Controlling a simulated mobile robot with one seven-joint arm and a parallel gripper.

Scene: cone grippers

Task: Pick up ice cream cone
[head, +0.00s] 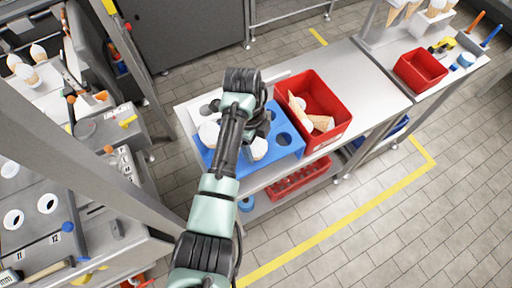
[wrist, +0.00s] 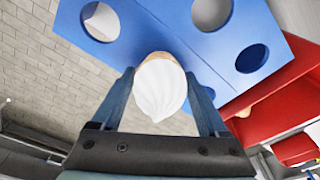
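A cone with a white swirl top (wrist: 160,90) is between my gripper's two fingers (wrist: 158,80) in the wrist view. Its tan rim shows near the fingertips. Its lower part is hidden, so I cannot tell whether it sits in a hole or is lifted. Whether the fingers press on it is not clear. The blue holder (wrist: 230,40) with round holes is just beyond. My gripper (head: 248,130) is over this holder (head: 292,152) in the head view, and white tops show on both sides of my arm, at its left (head: 209,133) and right (head: 257,149).
A red bin (head: 335,100) with several cones stands right of the holder on a metal table (head: 375,80). A smaller red bin (head: 420,69) and upright cones (head: 434,11) are farther right. A metal post stands at left. Tiled floor is clear in front.

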